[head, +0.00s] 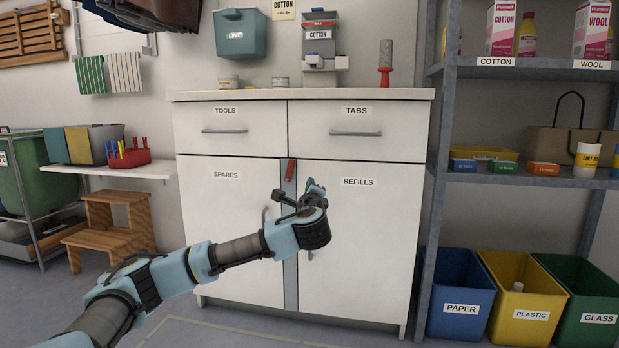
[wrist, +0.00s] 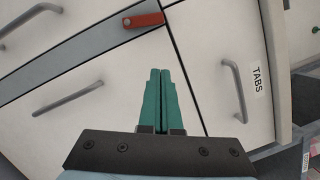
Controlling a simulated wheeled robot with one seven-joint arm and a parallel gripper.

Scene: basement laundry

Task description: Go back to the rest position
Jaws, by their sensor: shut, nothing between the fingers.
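My gripper (head: 314,188) is in front of the white cabinet (head: 230,235), near the upper left part of the door labelled REFILLS. In the wrist view its two green fingers (wrist: 160,75) are pressed together with nothing between them. My arm reaches in from the lower left of the head view and hides parts of both lower doors. The red latch piece (head: 291,170) sits at the top of a grey vertical strip between the doors. It also shows in the wrist view (wrist: 143,20), beyond the fingertips and apart from them.
The drawers labelled TOOLS (head: 225,130) and TABS (head: 350,134) look shut. A grey metal shelf (head: 530,70) stands at the right, above paper (head: 461,295), plastic (head: 525,303) and glass bins. A wooden step stool (head: 110,225) stands at the left. Floor shows before the cabinet.

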